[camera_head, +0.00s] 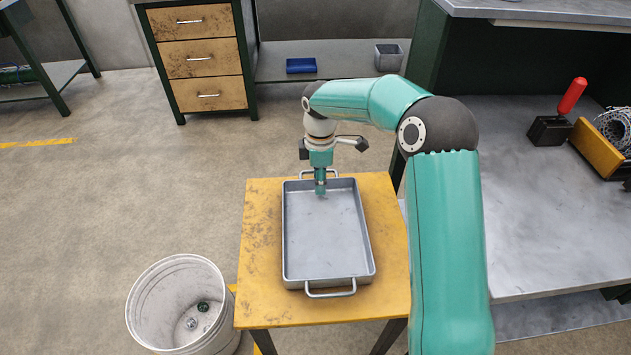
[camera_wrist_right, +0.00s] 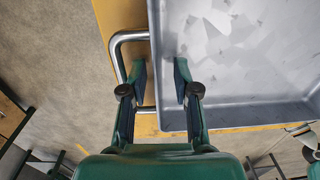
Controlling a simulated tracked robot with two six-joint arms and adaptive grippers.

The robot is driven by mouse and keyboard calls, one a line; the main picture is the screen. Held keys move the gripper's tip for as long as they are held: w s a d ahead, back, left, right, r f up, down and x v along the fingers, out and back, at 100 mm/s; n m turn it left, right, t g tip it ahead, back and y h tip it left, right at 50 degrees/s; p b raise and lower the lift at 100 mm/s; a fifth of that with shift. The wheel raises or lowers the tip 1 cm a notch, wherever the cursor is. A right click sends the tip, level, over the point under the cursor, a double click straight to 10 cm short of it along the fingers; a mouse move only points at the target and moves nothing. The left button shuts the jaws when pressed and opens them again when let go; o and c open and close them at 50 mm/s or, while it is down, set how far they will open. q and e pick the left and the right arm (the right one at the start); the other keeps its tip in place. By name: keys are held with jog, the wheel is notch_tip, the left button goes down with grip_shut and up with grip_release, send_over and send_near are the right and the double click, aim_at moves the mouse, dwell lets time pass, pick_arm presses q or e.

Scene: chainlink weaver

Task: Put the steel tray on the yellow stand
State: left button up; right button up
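The steel tray (camera_head: 325,235), grey with a loop handle at its near and far ends, lies flat on the yellow stand (camera_head: 259,240). My right gripper (camera_head: 320,188) points down at the tray's far end, beside the far handle (camera_head: 334,172). In the right wrist view my right gripper (camera_wrist_right: 160,82) is open. One finger is over the handle loop (camera_wrist_right: 117,45) and the other over the inner side of the tray's end wall (camera_wrist_right: 250,115). I cannot tell whether the fingers touch the tray. My left gripper is not in view.
A white bucket (camera_head: 150,300) stands on the floor left of the stand. A workbench (camera_head: 540,250) is close on the right, holding a red-handled tool (camera_head: 571,95). A wooden drawer cabinet (camera_head: 200,60) is behind. The floor at left is mostly clear.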

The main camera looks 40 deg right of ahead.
notch_tip(320, 180, up, 12)
jog(key=p, duration=0.2)
jog(key=shift+w, duration=0.15)
dwell(0.5)
